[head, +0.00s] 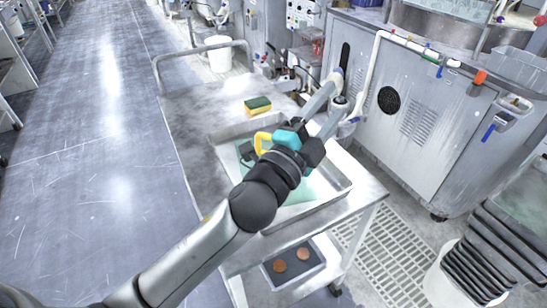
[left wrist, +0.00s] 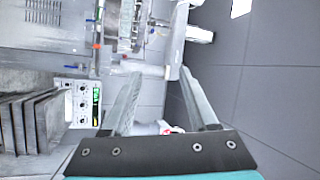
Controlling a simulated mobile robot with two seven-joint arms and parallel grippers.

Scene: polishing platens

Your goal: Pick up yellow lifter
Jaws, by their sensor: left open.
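The yellow lifter (head: 262,141) shows as a small yellow curved handle in the tray on the cart, partly hidden behind my left wrist. My left gripper (head: 337,94) is above the cart, pointing to the upper right, away from the lifter. Its two long grey fingers are apart with nothing between them. In the left wrist view the open fingers (left wrist: 160,85) point toward equipment and grey floor, and the lifter is not visible there. My right gripper is not in view.
A metal cart (head: 196,100) carries a shallow tray (head: 228,131) with a green sheet, and a yellow-green sponge (head: 257,105) behind it. A grey machine cabinet (head: 415,120) stands to the right. Black plates (head: 478,255) stand in a white bucket at lower right. Open floor lies left.

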